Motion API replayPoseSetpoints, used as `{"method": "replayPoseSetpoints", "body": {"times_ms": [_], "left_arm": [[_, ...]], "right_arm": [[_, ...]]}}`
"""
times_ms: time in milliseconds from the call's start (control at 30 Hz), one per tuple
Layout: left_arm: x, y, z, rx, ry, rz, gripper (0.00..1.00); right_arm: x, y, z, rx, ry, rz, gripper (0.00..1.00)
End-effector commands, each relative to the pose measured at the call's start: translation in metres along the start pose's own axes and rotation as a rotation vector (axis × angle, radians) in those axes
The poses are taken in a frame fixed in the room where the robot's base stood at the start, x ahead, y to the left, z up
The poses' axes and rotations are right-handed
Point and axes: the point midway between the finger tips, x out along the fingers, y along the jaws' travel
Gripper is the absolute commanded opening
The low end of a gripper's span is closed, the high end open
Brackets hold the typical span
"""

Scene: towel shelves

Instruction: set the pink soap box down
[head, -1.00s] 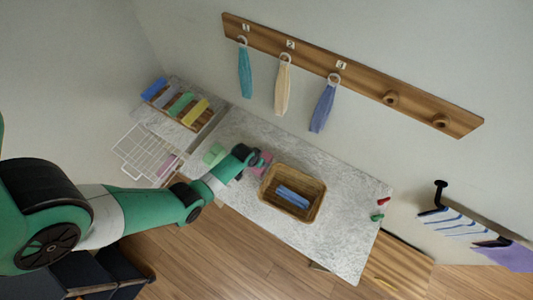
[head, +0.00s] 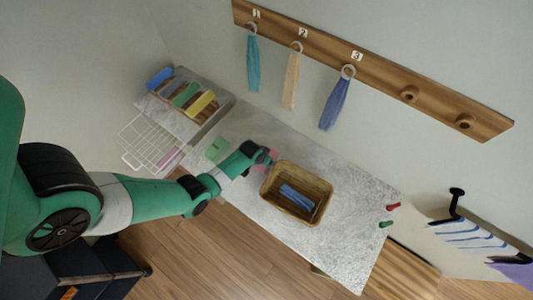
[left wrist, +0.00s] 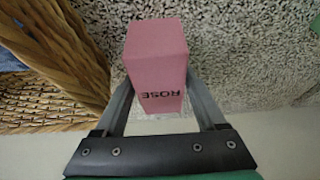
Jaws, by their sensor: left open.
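The pink soap box (left wrist: 157,55), marked ROSE, stands between the two fingers of my left gripper (left wrist: 158,85) in the left wrist view. The fingers are open on either side of it. Its underside is hidden, but it appears to be on the speckled grey counter. In the head view the pink soap box (head: 272,154) is a small patch beside the basket, partly covered by my left gripper (head: 265,157). My right gripper is not in view.
A wicker basket (head: 268,188) holding blue towels (head: 297,197) stands close beside the box. A green block (head: 217,150) lies on the counter (head: 345,215) on the other side. Red (head: 393,207) and green (head: 386,224) items lie at the right end. Much counter between is clear.

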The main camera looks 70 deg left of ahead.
Motion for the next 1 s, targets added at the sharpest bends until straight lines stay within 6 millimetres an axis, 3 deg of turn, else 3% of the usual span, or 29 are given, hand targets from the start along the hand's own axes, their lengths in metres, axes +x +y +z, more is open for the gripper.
{"method": "replayPoseSetpoints", "body": {"times_ms": [233,600,667,1000], "left_arm": [[0.0001,0.0,-0.0001,0.0,0.0,0.0,0.72],[0.0001,0.0,-0.0001,0.0,0.0,0.0,0.06],[0.0,0.0001,-0.0004,0.0,0.001,0.0,0.0],[-0.0083,0.0001,-0.0039,0.0,0.001,0.0,0.0]], "right_arm": [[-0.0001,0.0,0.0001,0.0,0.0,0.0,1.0],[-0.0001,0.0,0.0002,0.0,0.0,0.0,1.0],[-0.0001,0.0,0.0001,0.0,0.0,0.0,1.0],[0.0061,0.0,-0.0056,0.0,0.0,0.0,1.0]]}}
